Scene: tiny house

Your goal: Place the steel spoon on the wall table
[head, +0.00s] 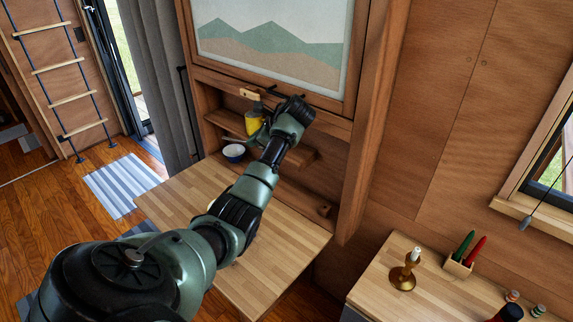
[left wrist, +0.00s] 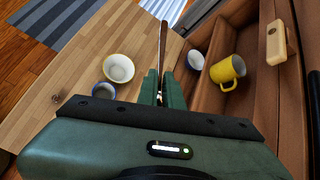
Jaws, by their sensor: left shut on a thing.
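The wall table (head: 285,245) is a light wooden leaf below the framed mountain picture; it also shows in the left wrist view (left wrist: 50,95). My left gripper (head: 258,136) is above the table's back edge, by the open shelf niche. In the left wrist view its green fingers (left wrist: 159,88) are shut on the steel spoon (left wrist: 163,45), a long thin dark shape pointing away from the hand. The spoon is held in the air over the table's edge near the niche; its far end is hard to make out. My right gripper is not in view.
A yellow mug (left wrist: 228,70) and a small bowl (left wrist: 195,60) stand at the shelf niche. A cream bowl (left wrist: 118,68) and a blue-rimmed bowl (left wrist: 104,90) are on the table. The table's front right part is clear. A side counter (head: 375,290) holds a candlestick (head: 404,272).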

